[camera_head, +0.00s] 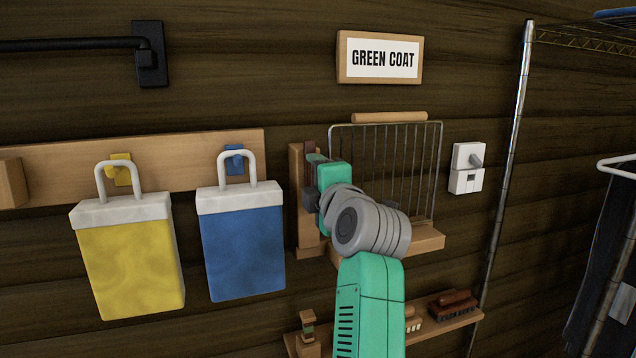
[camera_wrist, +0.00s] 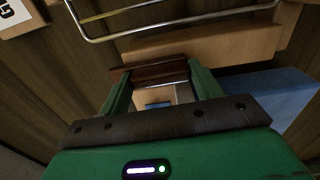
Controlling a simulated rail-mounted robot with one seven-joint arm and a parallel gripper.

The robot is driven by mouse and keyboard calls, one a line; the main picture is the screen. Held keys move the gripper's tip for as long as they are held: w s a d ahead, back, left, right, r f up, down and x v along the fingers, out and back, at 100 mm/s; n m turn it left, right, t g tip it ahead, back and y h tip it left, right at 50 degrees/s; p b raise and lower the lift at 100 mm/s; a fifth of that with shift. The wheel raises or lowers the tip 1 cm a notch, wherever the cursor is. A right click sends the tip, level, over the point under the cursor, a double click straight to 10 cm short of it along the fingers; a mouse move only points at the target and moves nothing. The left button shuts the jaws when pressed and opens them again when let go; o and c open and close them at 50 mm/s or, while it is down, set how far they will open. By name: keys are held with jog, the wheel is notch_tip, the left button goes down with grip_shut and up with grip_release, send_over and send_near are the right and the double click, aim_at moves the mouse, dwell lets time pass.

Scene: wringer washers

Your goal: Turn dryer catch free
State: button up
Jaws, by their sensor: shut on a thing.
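The wire drying rack (camera_head: 400,170), with a wooden bar along its top, stands upright against the wall. A wooden post (camera_head: 303,230) is at its left side. A dark reddish-brown catch (camera_head: 310,147) shows at the top of this post. My gripper (camera_head: 316,160) is at the post's upper part, and my arm covers part of the rack. In the wrist view, the brown catch (camera_wrist: 155,72) lies across the tips of my green fingers, and my gripper (camera_wrist: 158,80) is shut on it. How far the catch is turned is hard to tell.
A yellow bag (camera_head: 132,265) and a blue bag (camera_head: 243,250) hang from pegs on a wooden rail left of the post. A white switch box (camera_head: 467,168) is right of the rack. A low shelf (camera_head: 440,328) holds brushes. A "GREEN COAT" sign (camera_head: 380,58) is above.

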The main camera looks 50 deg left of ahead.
jog(key=o, duration=1.4)
jog(key=p+v, duration=0.1)
jog(key=v, duration=0.6)
jog(key=shift+s+d, duration=0.1)
jog(key=shift+d, duration=0.3)
